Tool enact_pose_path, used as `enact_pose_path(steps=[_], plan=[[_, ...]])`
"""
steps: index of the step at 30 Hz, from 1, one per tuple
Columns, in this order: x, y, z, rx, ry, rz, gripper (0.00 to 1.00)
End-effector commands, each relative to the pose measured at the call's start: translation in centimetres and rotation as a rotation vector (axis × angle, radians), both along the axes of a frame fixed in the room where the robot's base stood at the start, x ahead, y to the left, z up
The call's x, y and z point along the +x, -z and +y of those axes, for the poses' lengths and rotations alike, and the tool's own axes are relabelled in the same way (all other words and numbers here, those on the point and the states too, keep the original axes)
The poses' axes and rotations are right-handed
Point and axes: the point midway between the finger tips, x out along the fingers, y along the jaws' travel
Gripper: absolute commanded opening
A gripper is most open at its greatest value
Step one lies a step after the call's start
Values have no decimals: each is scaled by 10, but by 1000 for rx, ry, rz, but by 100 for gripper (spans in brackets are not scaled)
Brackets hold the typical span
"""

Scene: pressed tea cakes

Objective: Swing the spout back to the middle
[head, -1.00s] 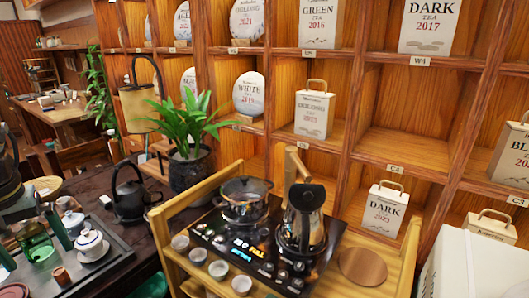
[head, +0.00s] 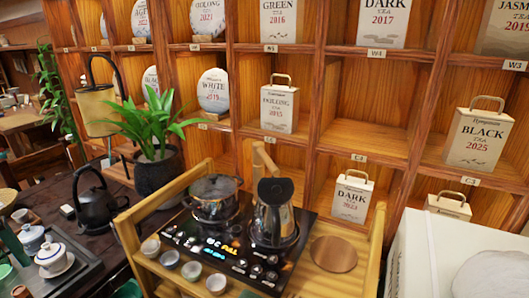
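A black electric tea stove (head: 240,243) with a lit display sits on a wooden cart. A dark pot with a glass lid (head: 213,198) stands on its left part. A steel and black kettle (head: 272,215) stands on its right part. I cannot make out a separate swing spout on the stove between the two; it may be hidden behind them or too small to tell. My gripper is not in view in the head view.
Several small white cups (head: 192,271) line the stove's front left edge. A round wooden pad (head: 333,253) lies to its right. A plant (head: 155,130) and a black kettle (head: 95,200) stand to the left. Shelves rise behind; a white box (head: 425,258) stands at right.

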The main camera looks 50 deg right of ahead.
Motion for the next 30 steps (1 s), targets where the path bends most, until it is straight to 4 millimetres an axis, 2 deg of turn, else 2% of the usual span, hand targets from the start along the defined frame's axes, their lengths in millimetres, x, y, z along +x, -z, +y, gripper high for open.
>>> enact_pose_path(steps=[9, 13, 16, 17, 20, 21, 23, 24, 26, 27, 29, 30], plan=[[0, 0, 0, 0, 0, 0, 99], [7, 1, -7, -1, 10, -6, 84], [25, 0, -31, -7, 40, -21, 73], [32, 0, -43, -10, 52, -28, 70], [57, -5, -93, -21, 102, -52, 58], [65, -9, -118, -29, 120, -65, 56], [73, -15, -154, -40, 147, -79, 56], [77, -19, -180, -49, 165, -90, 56], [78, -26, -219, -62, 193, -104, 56], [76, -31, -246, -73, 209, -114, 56], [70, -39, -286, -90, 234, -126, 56], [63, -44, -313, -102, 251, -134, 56]])
